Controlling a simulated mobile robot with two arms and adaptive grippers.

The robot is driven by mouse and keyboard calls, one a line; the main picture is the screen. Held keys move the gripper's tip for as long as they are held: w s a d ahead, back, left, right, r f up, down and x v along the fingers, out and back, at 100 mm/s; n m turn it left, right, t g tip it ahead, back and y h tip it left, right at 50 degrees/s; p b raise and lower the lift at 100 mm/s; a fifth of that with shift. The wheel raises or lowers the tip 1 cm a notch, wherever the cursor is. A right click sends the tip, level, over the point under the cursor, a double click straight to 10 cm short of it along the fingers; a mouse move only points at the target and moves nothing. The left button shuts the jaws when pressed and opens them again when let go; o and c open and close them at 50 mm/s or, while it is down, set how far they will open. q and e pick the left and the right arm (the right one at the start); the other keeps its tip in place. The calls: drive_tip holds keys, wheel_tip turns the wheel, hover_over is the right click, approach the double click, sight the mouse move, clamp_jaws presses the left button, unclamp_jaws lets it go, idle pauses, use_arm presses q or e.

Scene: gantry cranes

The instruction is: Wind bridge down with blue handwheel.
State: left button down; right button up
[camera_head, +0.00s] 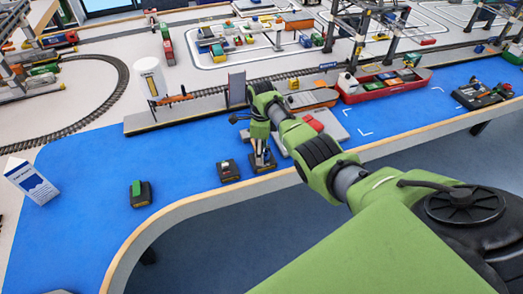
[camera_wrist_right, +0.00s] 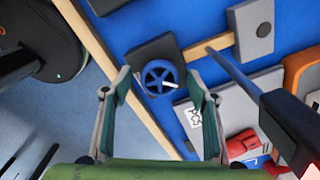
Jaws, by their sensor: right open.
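The blue handwheel (camera_wrist_right: 159,77) sits on a dark block (camera_wrist_right: 153,62) near the blue table's wooden edge. In the right wrist view it lies between the fingertips of my right gripper (camera_wrist_right: 160,82), which are apart on either side of it. I cannot tell how far above the wheel they are. In the head view my right gripper (camera_head: 262,158) points down over its dark block (camera_head: 262,168), and the wheel is hidden. An upright grey panel (camera_head: 237,89) stands behind, possibly the raised bridge. My left gripper is not in view.
Another dark block (camera_head: 229,171) stands close left of my gripper, and one with a green top (camera_head: 140,194) farther left. A red ship (camera_head: 385,84) and an orange-grey boat (camera_head: 312,99) lie behind. A white sign (camera_head: 32,181) stands at the left. Open blue surface lies between.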

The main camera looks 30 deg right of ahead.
drive_tip(key=c, duration=1.1)
